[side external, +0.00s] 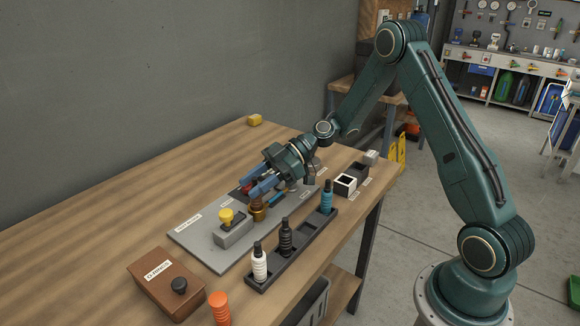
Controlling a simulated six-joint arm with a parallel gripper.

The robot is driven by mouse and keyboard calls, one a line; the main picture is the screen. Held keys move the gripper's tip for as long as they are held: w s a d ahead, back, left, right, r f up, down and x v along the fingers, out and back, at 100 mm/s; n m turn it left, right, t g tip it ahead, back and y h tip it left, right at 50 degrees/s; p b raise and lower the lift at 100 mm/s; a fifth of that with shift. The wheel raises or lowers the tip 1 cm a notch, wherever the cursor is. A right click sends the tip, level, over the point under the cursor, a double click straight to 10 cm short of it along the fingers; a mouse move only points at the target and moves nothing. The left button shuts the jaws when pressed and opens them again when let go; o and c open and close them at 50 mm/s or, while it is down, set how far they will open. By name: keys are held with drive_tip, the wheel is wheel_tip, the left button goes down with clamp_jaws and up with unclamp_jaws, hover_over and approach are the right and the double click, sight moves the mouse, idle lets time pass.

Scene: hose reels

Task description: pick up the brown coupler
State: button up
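The brown coupler (258,211) stands upright on a grey panel (200,237) on the wooden bench. My gripper (256,185) reaches down from the right, its two blue fingers spread apart. The fingertips are just above and behind the coupler in the picture; the near finger overlaps its top edge. I cannot tell whether they touch. A small red part (247,187) shows by the fingertips, partly hidden; it does not look gripped.
A yellow knob on a grey block (227,217) stands left of the coupler. A dark rack (299,256) with white, black and blue bottles runs along the front. A brown box (165,284) and orange piece (219,308) stand front left. The bench's left side is clear.

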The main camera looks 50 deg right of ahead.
drive_tip(key=shift+a, duration=0.1)
idle(0.4)
clamp_jaws()
drive_tip(key=shift+r, duration=0.15)
wheel_tip(320, 180, up, 20)
idle(0.8)
drive_tip(key=shift+w+f, duration=0.1)
drive_tip(key=shift+f, duration=0.1)
idle(0.3)
